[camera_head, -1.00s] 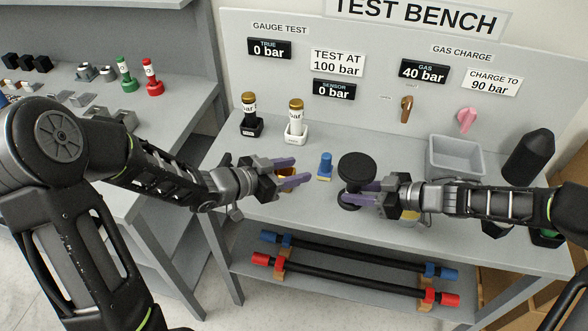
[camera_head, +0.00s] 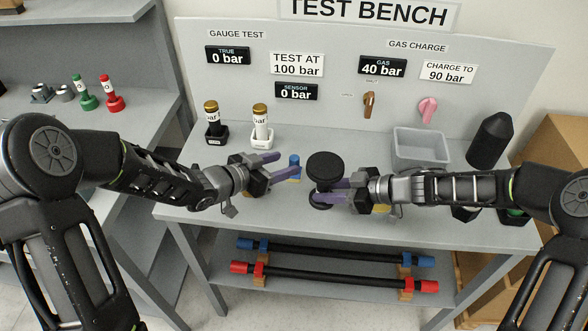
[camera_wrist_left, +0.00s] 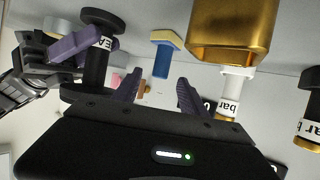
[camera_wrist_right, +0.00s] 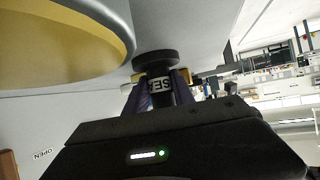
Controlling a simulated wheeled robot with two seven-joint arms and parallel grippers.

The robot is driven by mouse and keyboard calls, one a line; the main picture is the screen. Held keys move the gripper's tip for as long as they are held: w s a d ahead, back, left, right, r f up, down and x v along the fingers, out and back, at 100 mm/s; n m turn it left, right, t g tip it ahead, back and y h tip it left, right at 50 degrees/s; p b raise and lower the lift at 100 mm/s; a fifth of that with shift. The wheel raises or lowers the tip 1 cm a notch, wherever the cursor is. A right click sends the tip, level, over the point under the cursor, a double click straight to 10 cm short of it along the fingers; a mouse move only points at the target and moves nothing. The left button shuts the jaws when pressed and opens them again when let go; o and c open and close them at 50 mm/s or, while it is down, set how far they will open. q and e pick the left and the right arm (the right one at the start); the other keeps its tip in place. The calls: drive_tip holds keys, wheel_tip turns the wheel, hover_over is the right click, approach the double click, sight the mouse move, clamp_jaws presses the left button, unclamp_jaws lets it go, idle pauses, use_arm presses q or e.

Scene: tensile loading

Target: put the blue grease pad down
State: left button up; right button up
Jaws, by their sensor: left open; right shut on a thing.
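The blue grease pad (camera_head: 294,162), with a blue handle and a yellowish base, stands upright on the bench. It also shows in the left wrist view (camera_wrist_left: 162,60), beyond my fingers and with no visible grip on it. My left gripper (camera_head: 287,164) is open beside the pad, its fingertips close to it; the lower finger partly covers its base in the head view. My right gripper (camera_head: 327,192) is shut on a black spool-shaped part (camera_head: 325,166) with a wide round top and a white label, just right of the pad. The right wrist view (camera_wrist_right: 158,85) shows the label between the fingers.
A gold block-like cup (camera_wrist_left: 235,35) is near my left gripper. Black (camera_head: 212,120) and white (camera_head: 260,125) gold-capped bottles stand behind. A grey bin (camera_head: 421,150) and a black cylinder (camera_head: 490,140) are at the right. A large yellow-lined grey round thing (camera_wrist_right: 60,40) is near my right gripper.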

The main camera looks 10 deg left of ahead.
sight(291, 161)
use_arm(q)
drive_tip(key=shift+x, duration=1.65)
drive_tip(key=shift+f, duration=0.1)
drive_tip(key=x, duration=0.5)
drive_tip(key=shift+w+f, duration=0.1)
clamp_jaws()
